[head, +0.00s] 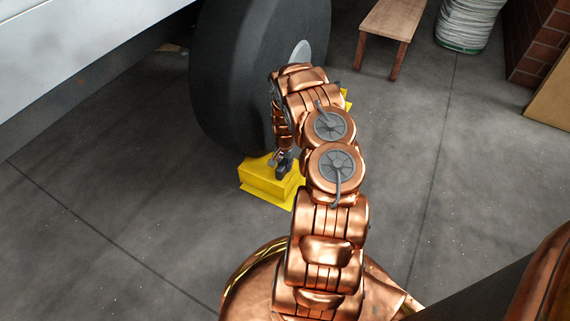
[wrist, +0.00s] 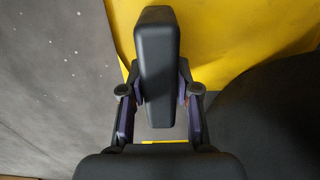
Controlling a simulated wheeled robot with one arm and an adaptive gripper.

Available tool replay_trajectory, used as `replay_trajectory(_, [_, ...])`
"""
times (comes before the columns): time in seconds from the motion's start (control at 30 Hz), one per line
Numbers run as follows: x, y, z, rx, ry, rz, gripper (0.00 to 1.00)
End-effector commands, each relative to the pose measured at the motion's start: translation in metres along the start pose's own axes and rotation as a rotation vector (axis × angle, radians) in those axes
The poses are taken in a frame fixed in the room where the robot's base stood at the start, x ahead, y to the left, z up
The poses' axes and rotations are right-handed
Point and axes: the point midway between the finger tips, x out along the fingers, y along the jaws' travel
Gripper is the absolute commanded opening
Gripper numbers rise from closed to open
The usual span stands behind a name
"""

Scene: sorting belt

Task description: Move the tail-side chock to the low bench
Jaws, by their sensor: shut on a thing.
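A yellow chock (head: 262,183) sits on the floor against the near foot of the dark tyre (head: 225,85). My gripper (head: 281,163) reaches down to its top and is shut on it. In the wrist view, the fingers (wrist: 157,75) close on a dark upright block over the yellow chock (wrist: 235,40); I cannot tell whether that block is the chock's grip. A second yellow piece (head: 346,98) shows behind my arm, mostly hidden. The low wooden bench (head: 393,18) stands at the top right, its top bare where visible.
A white vehicle body (head: 75,45) overhangs at the upper left. A pale ribbed, rounded object (head: 467,22) stands right of the bench, near a brick wall (head: 538,45) and a tan board (head: 550,100). The grey floor (head: 460,170) on the right is clear.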

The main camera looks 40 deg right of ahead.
Motion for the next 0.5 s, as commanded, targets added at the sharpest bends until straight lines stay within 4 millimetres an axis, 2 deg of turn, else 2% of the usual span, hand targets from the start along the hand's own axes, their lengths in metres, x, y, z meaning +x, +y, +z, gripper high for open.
replay_trajectory(0.03, [-0.0001,-0.0003,0.0,0.0,0.0,0.0,0.15])
replay_trajectory(0.2, [0.0,-0.0004,0.0,0.0,0.0,0.0,0.0])
replay_trajectory(0.5, [-0.0001,-0.0006,0.0,0.0,0.001,-0.001,0.0])
